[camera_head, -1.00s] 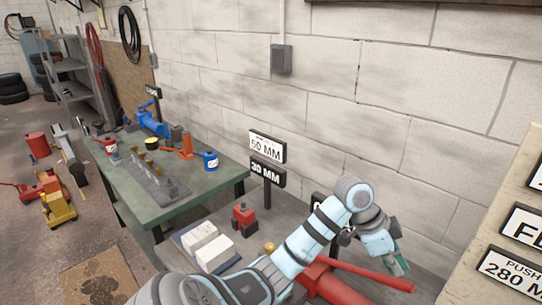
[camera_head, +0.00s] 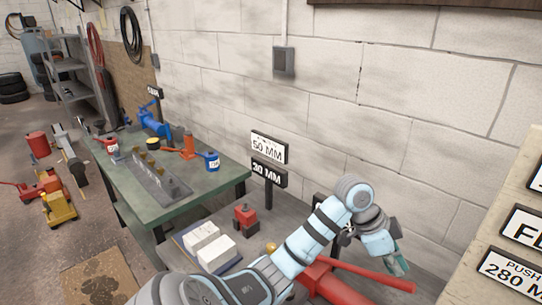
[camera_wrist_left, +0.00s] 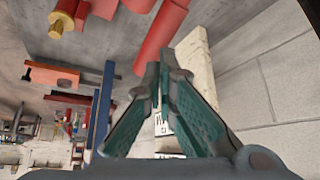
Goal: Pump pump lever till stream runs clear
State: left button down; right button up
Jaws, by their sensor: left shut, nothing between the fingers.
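A red pump (camera_head: 335,290) with a long red lever (camera_head: 375,276) stands at the bottom of the head view. The lever slants down to the right. My left gripper (camera_head: 400,268) is shut with nothing in it, close by the lever on its wall side. In the left wrist view, the closed fingers (camera_wrist_left: 162,72) point up toward a red bar (camera_wrist_left: 160,35), which looks like the lever. I cannot tell whether they touch. My left arm hides part of the pump. No stream shows. My right gripper is not in view.
Signs reading 50 MM (camera_head: 268,149) and 30 MM (camera_head: 268,173) stand behind a small red jack (camera_head: 245,221) and white blocks (camera_head: 209,243). A green bench (camera_head: 205,190) with cans and tools is at left. A block wall is behind; a sign board (camera_head: 500,270) is at right.

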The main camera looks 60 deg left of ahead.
pick_arm(q)
jog(key=shift+f, duration=0.15)
notch_tip(320, 180, down, 10)
jog(key=b, duration=0.4)
jog(key=shift+d, duration=0.1)
notch_tip(320, 180, up, 8)
jog(key=p, duration=0.9)
jog(key=shift+r, duration=0.2)
jog(key=shift+f, duration=0.25)
